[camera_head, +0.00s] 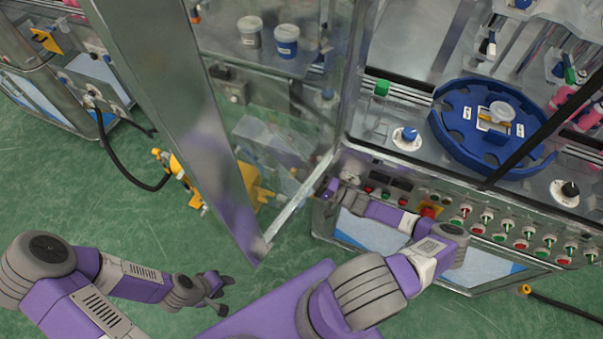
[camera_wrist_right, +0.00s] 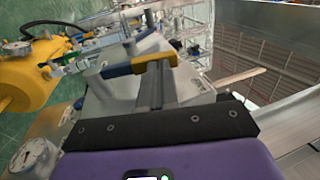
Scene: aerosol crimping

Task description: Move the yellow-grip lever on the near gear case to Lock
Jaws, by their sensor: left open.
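In the right wrist view a lever-like bar with a yellow and dark blue grip (camera_wrist_right: 140,65) lies across a grey metal housing (camera_wrist_right: 120,92), just beyond my right gripper (camera_wrist_right: 154,85). The gripper's dark fingers reach up to the bar; I cannot tell whether they touch it or how far apart they are. Lock markings are not readable. In the head view my right gripper (camera_head: 340,191) is at the left end of the machine's front panel, and the lever cannot be made out there. My left gripper (camera_head: 221,292) is open and empty above the green floor.
A glass door with a broad metal frame (camera_head: 190,100) stands open left of my right gripper. The front panel (camera_head: 440,207) carries several buttons. A blue round fixture (camera_head: 455,130) sits on the machine deck. Yellow equipment (camera_wrist_right: 28,75) stands left in the wrist view.

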